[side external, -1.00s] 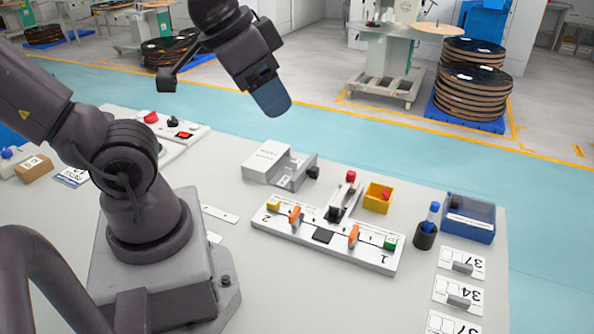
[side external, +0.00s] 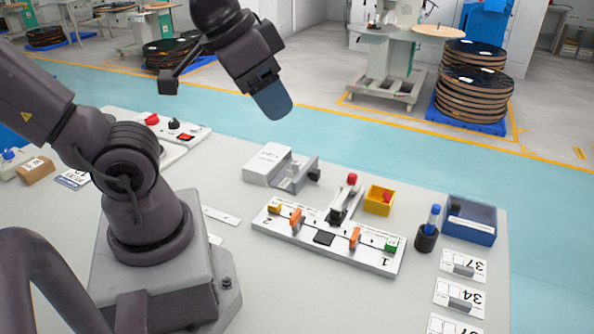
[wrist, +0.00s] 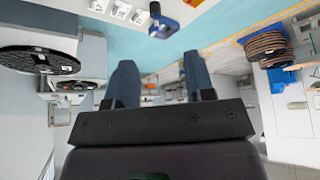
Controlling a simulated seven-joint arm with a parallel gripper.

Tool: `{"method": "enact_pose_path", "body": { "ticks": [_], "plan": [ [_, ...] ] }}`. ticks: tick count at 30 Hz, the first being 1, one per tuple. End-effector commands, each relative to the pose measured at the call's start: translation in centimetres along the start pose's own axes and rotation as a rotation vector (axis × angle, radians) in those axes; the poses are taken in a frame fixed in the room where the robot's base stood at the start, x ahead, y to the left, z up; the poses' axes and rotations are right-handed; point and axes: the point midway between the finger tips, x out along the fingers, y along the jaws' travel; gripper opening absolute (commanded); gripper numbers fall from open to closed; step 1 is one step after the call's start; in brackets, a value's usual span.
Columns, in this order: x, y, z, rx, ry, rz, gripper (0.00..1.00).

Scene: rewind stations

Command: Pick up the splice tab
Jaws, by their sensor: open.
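My gripper (side external: 272,101) hangs in the air at the upper middle of the side view, high above the table and well apart from everything on it. In the wrist view its two fingers stand apart with nothing between them (wrist: 160,72). No splice tab can be picked out for certain. A small yellow bin (side external: 371,206) holds a red piece (side external: 386,196), which may be it. A white splice board (side external: 278,229) carries orange levers (side external: 355,237), a dark square (side external: 324,238), and yellow and green end blocks.
A white-and-grey device (side external: 268,163) stands behind the board. The table between my base and the board is mostly clear.

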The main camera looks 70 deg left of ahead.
Motion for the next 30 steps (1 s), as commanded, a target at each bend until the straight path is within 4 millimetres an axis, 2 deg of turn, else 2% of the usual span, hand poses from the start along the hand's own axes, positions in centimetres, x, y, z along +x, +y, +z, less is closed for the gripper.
{"method": "enact_pose_path", "body": {
  "ticks": [7, 8, 9, 10, 19, 23, 26, 30],
  "plan": [
    [0.0, 0.0, 0.0, 0.000, 0.000, 0.000, 0.49],
    [0.0, 0.0, 0.0, 0.000, 0.000, 0.000, 0.47],
    [0.0, 0.0, 0.0, 0.000, 0.000, 0.000, 0.37],
    [0.0, 0.0, 0.0, 0.000, 0.000, 0.000, 0.34],
    [0.1, -0.3, 0.0, -0.015, -0.003, -0.008, 0.34],
    [1.8, -2.0, 0.3, -0.087, -0.095, -0.043, 0.34],
    [3.7, -4.1, -0.1, -0.169, -0.192, -0.077, 0.34],
    [6.8, -8.0, -1.1, -0.227, -0.316, -0.105, 0.34]
  ]
}}
